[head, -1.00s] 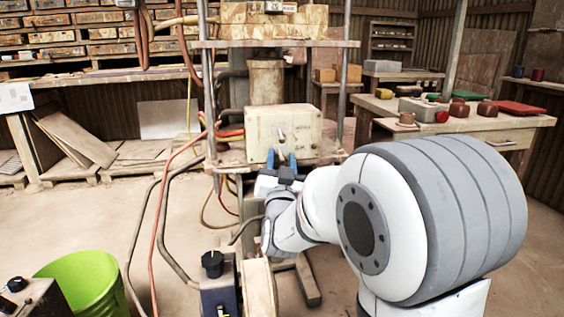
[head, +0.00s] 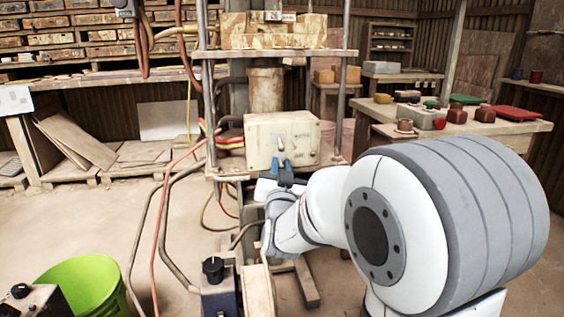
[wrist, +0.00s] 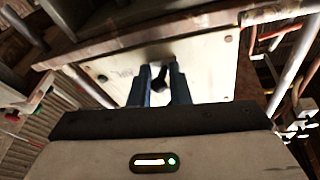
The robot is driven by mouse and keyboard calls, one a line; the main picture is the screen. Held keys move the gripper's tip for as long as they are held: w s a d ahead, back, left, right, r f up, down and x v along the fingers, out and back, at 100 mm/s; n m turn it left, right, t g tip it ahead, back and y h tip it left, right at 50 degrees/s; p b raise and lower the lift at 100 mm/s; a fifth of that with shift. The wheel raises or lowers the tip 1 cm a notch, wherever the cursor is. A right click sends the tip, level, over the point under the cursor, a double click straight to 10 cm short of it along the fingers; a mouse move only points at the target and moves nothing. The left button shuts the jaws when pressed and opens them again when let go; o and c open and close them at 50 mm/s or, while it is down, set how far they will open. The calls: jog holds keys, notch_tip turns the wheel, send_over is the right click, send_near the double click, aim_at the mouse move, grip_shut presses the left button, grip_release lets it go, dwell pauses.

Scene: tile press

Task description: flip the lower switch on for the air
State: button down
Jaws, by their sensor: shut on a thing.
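The cream switch box (head: 255,140) sits on the press's lower shelf in the head view, and its face fills the upper middle of the wrist view (wrist: 212,72). A pale upper switch lever (head: 281,143) shows on the face, just above my fingers. My gripper (head: 281,162) is at the lower part of the face. In the wrist view my gripper's (wrist: 161,90) blue fingers are shut on a dark lever (wrist: 159,76), which seems to be the lower switch. The fingers mostly hide that switch in the head view, and its on or off position cannot be told.
Press posts (head: 343,90) and orange and grey hoses (head: 158,210) stand near the box. A blue control unit with a black knob (head: 213,268) stands in front. A green bucket (head: 85,285) is at lower left. A bench (head: 470,132) with several items stands at right.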

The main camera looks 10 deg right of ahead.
jog(key=r+g+p, duration=0.1)
jog(key=p, duration=0.2)
jog(key=shift+s+r+g, duration=0.1)
jog(key=shift+r+g, duration=0.15)
jog(key=shift+g, duration=0.05)
jog(key=g+p, duration=0.1)
jog(key=p, duration=0.2)
jog(key=n+g+p, duration=0.1)
jog(key=p, duration=0.2)
jog(key=shift+r+g+y, duration=0.4)
jog(key=g+p, duration=0.1)
jog(key=p, duration=0.4)
jog(key=shift+r+g, duration=0.15)
jog(key=shift+g, duration=0.15)
jog(key=shift+p, duration=0.45)
jog(key=shift+g+y+p, duration=0.3)
jog(key=shift+g+p, duration=0.1)
jog(key=shift+p, duration=0.25)
jog(key=c, duration=1.4)
grip_release()
